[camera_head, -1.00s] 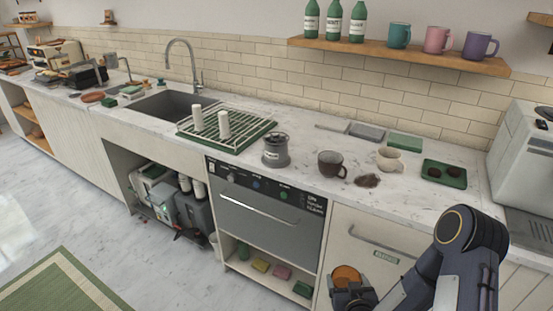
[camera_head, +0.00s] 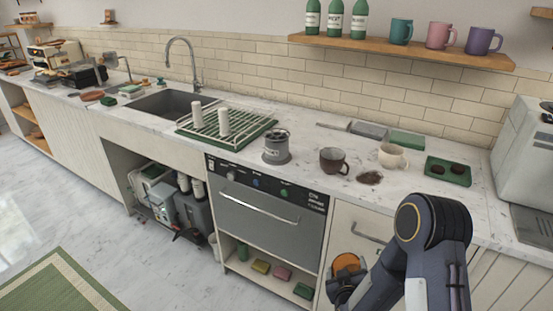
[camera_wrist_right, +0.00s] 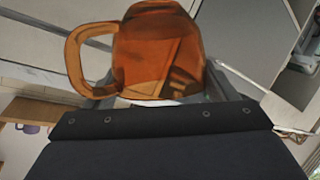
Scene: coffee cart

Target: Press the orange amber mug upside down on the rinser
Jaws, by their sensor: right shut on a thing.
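The orange amber mug (camera_head: 347,263) is held in front of the cabinet, at the lower right of the head view. My right gripper (camera_head: 342,284) is shut on it. In the right wrist view the see-through mug (camera_wrist_right: 158,52) sits above the dark gripper body, with its handle (camera_wrist_right: 84,55) to the left. I cannot tell for sure which way its mouth faces. I cannot clearly make out the rinser. My left gripper is out of view.
A rack (camera_head: 245,138) with white cylinders stands by the sink (camera_head: 175,103). A dark spill (camera_head: 369,178) lies near the mugs.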

